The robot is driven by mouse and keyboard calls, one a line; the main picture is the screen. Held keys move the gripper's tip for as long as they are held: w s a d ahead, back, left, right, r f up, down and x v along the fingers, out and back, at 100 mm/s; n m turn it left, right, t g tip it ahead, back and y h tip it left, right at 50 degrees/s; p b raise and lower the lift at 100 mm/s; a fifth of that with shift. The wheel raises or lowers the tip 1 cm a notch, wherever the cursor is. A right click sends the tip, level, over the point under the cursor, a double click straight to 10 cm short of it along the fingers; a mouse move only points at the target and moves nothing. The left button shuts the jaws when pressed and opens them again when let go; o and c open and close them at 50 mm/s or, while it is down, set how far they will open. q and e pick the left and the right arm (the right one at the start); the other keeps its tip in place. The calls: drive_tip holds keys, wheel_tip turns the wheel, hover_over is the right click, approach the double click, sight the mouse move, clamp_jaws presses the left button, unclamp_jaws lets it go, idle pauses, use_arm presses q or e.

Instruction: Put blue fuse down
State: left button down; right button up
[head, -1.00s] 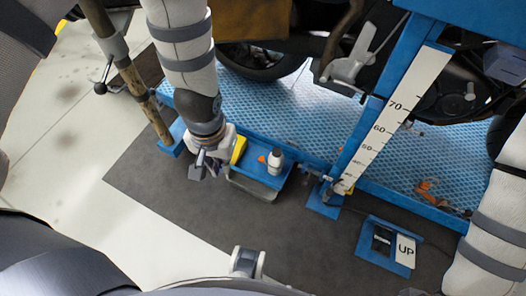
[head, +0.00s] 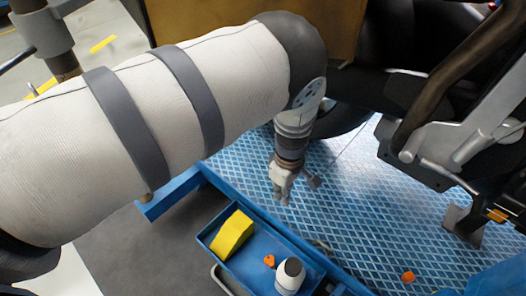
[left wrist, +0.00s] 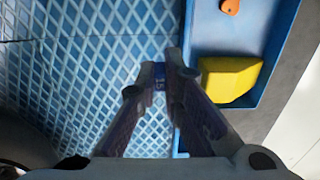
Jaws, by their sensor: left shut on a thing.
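My left gripper (head: 284,197) points down over the blue patterned platform (head: 350,205), beyond the blue tray. In the left wrist view its fingers (left wrist: 160,72) close on a small blue thing, the blue fuse (left wrist: 159,84), of which only a little shows between the fingertips. The fuse cannot be made out in the head view. I cannot tell how high it is above the platform. My right gripper is not in view.
The blue tray (head: 258,243) holds a yellow block (head: 232,235), an orange piece (head: 269,261) and a white bottle (head: 290,277). Another orange piece (head: 408,277) lies on the platform. Motorcycle parts stand at the right. Platform around the gripper looks clear.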

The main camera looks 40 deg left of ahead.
use_arm(q)
drive_tip(key=s+a+f+p, duration=0.1)
drive_tip(key=s+f+p, duration=0.15)
drive_tip(key=s, duration=0.55)
drive_tip(key=b, duration=0.1)
hover_over(251, 252)
drive_tip(key=f, duration=0.5)
drive_tip(key=shift+w+f, duration=0.25)
drive_tip(key=shift+w, duration=0.15)
drive_tip(key=shift+s+f, duration=0.15)
drive_tip(key=shift+f, duration=0.05)
drive_tip(key=f+b, duration=0.1)
drive_tip(key=f, duration=0.3)
drive_tip(key=shift+s+b, duration=0.35)
drive_tip(key=shift+s, duration=0.05)
drive_tip(key=shift+w+r, duration=0.1)
drive_tip(key=shift+f+b, duration=0.3)
drive_tip(key=shift+f, duration=0.3)
drive_tip(key=c, duration=1.7)
unclamp_jaws()
drive_tip(key=shift+r, duration=0.1)
